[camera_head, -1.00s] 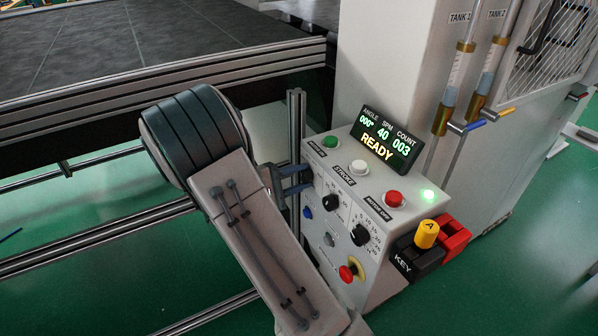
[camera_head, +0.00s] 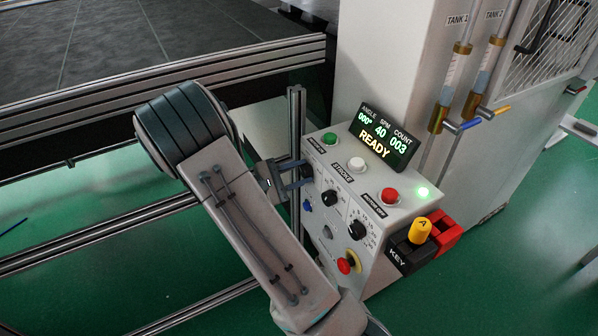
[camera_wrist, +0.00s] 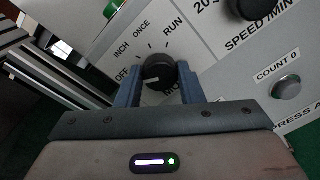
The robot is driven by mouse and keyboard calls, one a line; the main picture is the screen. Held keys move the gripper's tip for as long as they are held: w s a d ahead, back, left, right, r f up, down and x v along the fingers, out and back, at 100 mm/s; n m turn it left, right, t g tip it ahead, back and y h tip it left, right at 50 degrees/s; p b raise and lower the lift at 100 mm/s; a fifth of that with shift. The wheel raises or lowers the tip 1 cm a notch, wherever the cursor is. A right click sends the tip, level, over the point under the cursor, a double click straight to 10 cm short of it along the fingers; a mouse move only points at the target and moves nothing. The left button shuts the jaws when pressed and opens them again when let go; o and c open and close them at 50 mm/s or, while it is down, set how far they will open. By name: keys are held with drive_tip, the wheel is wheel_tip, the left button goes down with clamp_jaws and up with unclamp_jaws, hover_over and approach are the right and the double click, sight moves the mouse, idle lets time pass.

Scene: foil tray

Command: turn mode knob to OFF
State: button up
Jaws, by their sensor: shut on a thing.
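The mode knob (camera_wrist: 158,70) is a round black knob with a pale pointer line, in the middle of the wrist view. The labels OFF, INCH, ONCE and RUN arc around it. The pointer line is turned to the left, toward the OFF side; the left finger covers part of the scale there. My gripper (camera_wrist: 159,84) is shut on the knob, one finger on each side. In the head view my gripper (camera_head: 305,178) reaches the left part of the control box front (camera_head: 338,215), and its fingers hide the mode knob.
A speed knob (camera_wrist: 245,6) and a grey COUNT 0 button (camera_wrist: 286,88) lie to the right. The head view shows a red stop button (camera_head: 346,265), a READY display (camera_head: 385,140), a yellow key (camera_head: 420,230) and a metal post (camera_head: 296,150) beside my gripper.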

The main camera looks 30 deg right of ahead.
drive_tip(key=o, duration=1)
drive_tip(key=shift+a, duration=0.1)
drive_tip(key=a+b, duration=0.1)
drive_tip(key=a, duration=1.2)
drive_tip(key=shift+s+a+r+b, duration=0.15)
drive_tip(key=shift+a+b, duration=0.2)
drive_tip(key=s+d+r+m+g+y, duration=0.1)
drive_tip(key=s+d+r+m+y, duration=0.1)
drive_tip(key=s+m+y, duration=0.35)
drive_tip(key=s+d+r+m+g+y, duration=0.2)
drive_tip(key=s+y, duration=0.5)
drive_tip(key=s, duration=0.1)
drive_tip(key=s+a+r+m+t+y+p, duration=0.1)
drive_tip(key=s+a+r+m+t+y, duration=0.2)
drive_tip(key=s+a+r+t+y, duration=0.1)
drive_tip(key=shift+s+r+t+y, duration=0.3)
drive_tip(key=shift+s+t+y, duration=0.25)
drive_tip(key=shift+t, duration=0.15)
